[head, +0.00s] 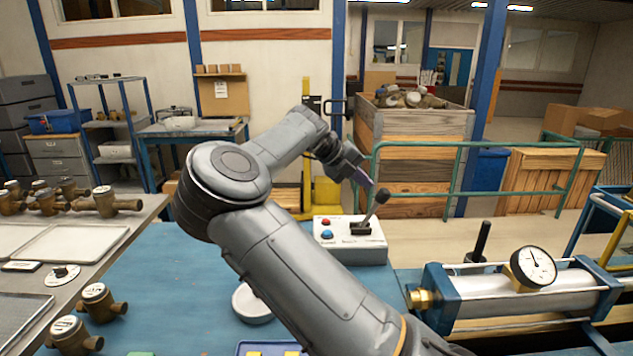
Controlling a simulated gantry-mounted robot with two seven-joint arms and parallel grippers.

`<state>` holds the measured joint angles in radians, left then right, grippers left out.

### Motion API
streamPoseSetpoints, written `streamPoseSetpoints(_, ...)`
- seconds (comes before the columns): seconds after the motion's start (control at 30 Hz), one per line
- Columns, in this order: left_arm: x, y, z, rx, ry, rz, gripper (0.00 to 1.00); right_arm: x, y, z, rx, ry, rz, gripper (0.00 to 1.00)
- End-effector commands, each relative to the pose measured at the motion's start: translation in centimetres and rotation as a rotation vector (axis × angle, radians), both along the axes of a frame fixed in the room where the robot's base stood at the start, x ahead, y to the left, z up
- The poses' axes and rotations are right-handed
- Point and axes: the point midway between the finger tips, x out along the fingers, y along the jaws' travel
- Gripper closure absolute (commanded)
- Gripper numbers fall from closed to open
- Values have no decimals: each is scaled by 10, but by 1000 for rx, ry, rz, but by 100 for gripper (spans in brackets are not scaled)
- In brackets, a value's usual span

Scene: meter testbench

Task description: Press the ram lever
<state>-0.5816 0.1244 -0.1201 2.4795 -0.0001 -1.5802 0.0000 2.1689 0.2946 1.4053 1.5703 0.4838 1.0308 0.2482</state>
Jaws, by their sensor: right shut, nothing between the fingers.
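The ram lever (375,205) is a dark stick with a round black knob on a white control box (350,245). It leans up to the right. The box also has a red button (326,222) and a blue button (326,235). My right gripper (367,181) is shut and empty, just up and left of the lever's knob in the picture. Its fingertips look close to the knob; I cannot tell whether they touch. My right arm crosses the middle of the view and hides part of the bench. My left gripper is not in view.
A ram cylinder (500,298) with a round gauge (533,267) lies at the right. Brass meters (97,301) and trays (75,243) are at the left. A white round dish (252,303) sits on the blue bench top (165,290). A green rail (480,146) runs behind.

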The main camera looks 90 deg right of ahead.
Motion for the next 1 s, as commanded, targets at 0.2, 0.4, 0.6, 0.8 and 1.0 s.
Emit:
streamPoseSetpoints(0.2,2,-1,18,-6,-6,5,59,34,9,34,-3,1,3,100)
streamPoseSetpoints(0.4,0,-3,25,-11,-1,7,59,59,17,53,-2,0,4,100)
streamPoseSetpoints(0.6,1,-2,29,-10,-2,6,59,72,21,64,-3,0,2,100)
streamPoseSetpoints(0.8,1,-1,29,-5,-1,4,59,75,22,66,-2,1,1,100)
streamPoseSetpoints(1.0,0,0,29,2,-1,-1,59,75,22,66,-2,1,2,100)
